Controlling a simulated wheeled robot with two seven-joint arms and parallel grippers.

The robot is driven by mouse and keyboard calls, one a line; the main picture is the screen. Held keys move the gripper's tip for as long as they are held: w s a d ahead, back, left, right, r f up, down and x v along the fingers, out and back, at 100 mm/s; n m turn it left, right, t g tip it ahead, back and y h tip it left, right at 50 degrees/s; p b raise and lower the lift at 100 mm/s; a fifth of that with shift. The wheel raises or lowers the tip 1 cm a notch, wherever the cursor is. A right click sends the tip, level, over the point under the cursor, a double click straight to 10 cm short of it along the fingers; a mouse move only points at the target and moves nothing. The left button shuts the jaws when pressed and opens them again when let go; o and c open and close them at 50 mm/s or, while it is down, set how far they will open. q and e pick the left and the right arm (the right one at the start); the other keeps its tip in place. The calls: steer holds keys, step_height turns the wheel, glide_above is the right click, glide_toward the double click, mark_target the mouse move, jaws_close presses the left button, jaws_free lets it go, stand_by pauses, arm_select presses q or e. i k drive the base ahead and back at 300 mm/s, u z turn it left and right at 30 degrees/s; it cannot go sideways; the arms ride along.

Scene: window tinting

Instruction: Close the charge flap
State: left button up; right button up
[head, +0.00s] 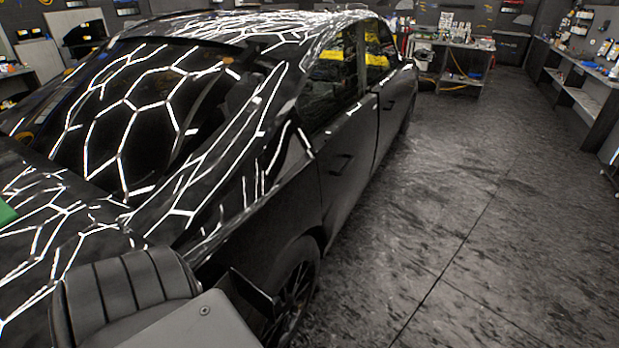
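The black car (345,165) fills the left and middle of the head view, seen from its rear corner, with bright hexagonal light reflections on its glass and body. A thin dark panel (249,292) juts out from the rear side, by the rear wheel (292,295). It looks like the charge flap standing open, but its hinge and the opening behind it are hidden by a ribbed black and grey arm part of mine at the bottom. Neither gripper's fingers show in this view.
A wide clear stretch of dark floor (480,220) lies right of the car. A workbench (590,75) runs along the right wall. Another bench (450,45) with items stands at the back. A small green thing (6,212) shows at the left edge.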

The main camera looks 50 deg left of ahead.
mark_target(269, 307)
steer(key=i, duration=1.7)
steer(key=u, duration=3.1)
steer(key=i, duration=0.45)
steer(key=u, duration=2.85)
steer(key=k, duration=0.65)
